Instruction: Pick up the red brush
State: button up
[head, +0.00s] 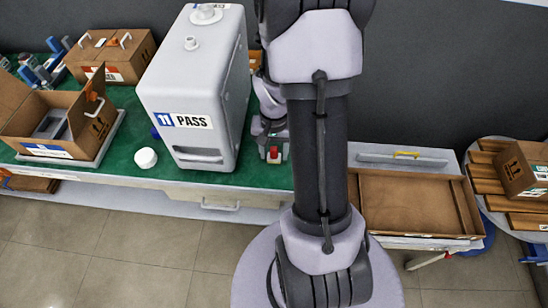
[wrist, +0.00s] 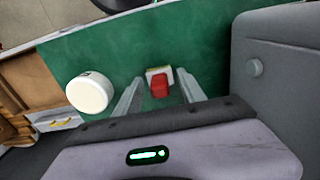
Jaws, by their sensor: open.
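The red brush (wrist: 160,88) lies on the green table top (wrist: 205,45). It has a red body and a pale cream part at its far end in the wrist view. It also shows small in the head view (head: 274,153), just right of the big grey canister. My gripper (wrist: 159,76) is open, with one finger on each side of the brush and gaps to both. I cannot tell how far the fingertips are above the table. In the head view my gripper (head: 271,140) is partly hidden by my arm.
The grey canister marked PASS (head: 195,90) stands close beside my gripper; its wall fills the right of the wrist view. A white round object (wrist: 90,92) stands on the other side. A brown tray (head: 412,202) is at the right. A white knob (head: 145,157) sits left of the canister.

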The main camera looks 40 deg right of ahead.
jog(key=shift+r, duration=0.1)
grip_shut()
jog(key=shift+r, duration=0.15)
